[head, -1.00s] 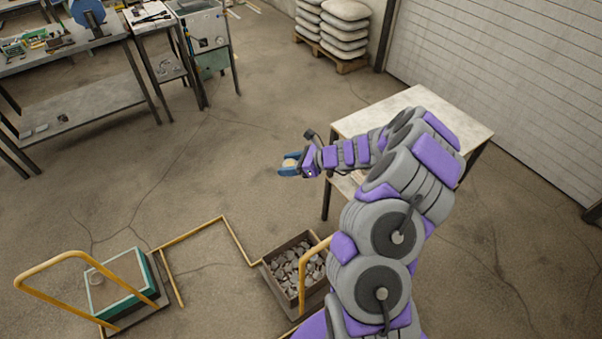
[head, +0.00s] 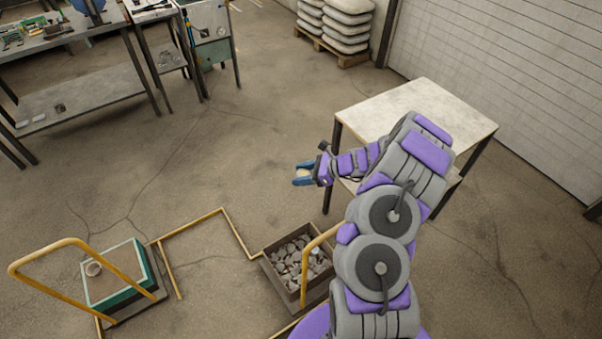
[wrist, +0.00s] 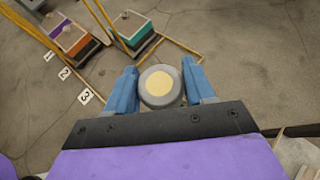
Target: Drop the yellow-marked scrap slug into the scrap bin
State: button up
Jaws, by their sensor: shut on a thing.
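A short grey round slug with a pale yellow disc on its top (wrist: 160,86) sits between the blue fingers of my gripper (wrist: 162,88), shut on it. In the head view my gripper (head: 303,174) holds it in the air, left of the pale table.
A teal box (head: 146,259) with a small round piece on top sits on a cart with a yellow handle (head: 75,240). A yellow rail (head: 193,229) runs on the floor. A pale table (head: 415,112) stands behind my arm. Floor markers include a 3 (wrist: 85,96).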

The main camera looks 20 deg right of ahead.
jog(key=d, duration=0.1)
jog(key=d+f, duration=0.1)
jog(key=d, duration=0.1)
jog(key=shift+d, duration=0.15)
jog(key=o, duration=0.8)
jog(key=shift+a+r, duration=0.1)
jog(key=shift+a, duration=0.2)
jog(key=o, duration=0.5)
jog(key=shift+a+r, duration=0.1)
jog(key=shift+a, duration=1.1)
jog(key=shift+d, duration=0.3)
jog(key=p+v, duration=0.3)
jog(key=v, duration=1.4)
jog(key=shift+a+r+p, duration=0.1)
jog(key=shift+a+p, duration=0.1)
jog(key=shift+p, duration=0.1)
jog(key=shift+d, duration=0.15)
